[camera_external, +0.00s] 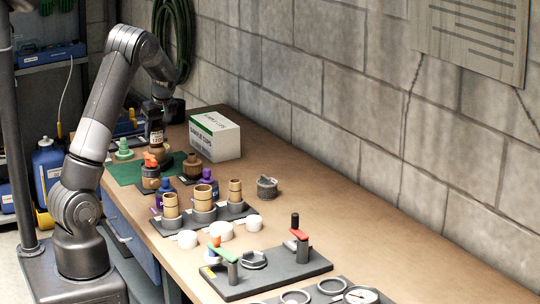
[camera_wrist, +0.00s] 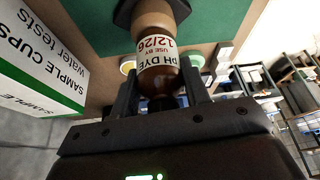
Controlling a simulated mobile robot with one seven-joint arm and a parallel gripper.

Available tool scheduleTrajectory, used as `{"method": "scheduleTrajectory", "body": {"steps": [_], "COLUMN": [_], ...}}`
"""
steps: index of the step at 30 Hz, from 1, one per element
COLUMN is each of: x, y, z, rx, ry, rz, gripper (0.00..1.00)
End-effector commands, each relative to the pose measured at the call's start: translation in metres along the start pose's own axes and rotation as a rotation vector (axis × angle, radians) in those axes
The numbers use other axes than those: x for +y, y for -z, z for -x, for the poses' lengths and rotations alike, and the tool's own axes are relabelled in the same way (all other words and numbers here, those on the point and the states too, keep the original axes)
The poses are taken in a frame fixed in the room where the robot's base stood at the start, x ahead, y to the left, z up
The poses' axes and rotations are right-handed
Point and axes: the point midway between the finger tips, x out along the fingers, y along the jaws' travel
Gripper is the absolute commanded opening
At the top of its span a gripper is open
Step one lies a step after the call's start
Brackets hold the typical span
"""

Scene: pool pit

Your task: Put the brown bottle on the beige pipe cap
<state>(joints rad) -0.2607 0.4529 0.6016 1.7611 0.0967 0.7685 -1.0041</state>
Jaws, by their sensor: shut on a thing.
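The brown bottle (camera_wrist: 158,80) has a white pH dye label and points away from my gripper in the wrist view. My gripper (camera_wrist: 160,97) is shut on it near its dark-capped end. In the external view the bottle (camera_external: 156,132) is upright under my gripper (camera_external: 157,118), at the far part of the bench.
A sample cups box (camera_external: 215,137) stands right of the bottle. A green mat (camera_external: 126,171) and an orange-handled fitting (camera_external: 150,172) are in front, with a green piece (camera_external: 123,150) at left. Racked tan fittings (camera_external: 203,200) stand nearer.

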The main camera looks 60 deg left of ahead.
Motion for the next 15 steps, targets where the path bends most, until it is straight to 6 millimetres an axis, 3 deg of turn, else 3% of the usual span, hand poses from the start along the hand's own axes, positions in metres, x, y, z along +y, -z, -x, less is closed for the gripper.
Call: {"method": "scheduleTrajectory", "body": {"steps": [8,9,15], "x": [0.0001,0.0002,0.0002], "y": [-0.001,-0.001,-0.001], "z": [-0.0021,-0.002,-0.0019], "rx": [0.0,0.0,0.0], "ry": [0.0,0.0,0.0], "rz": [0.0,0.0,0.0], "gripper": [0.17,0.45,0.61]}}
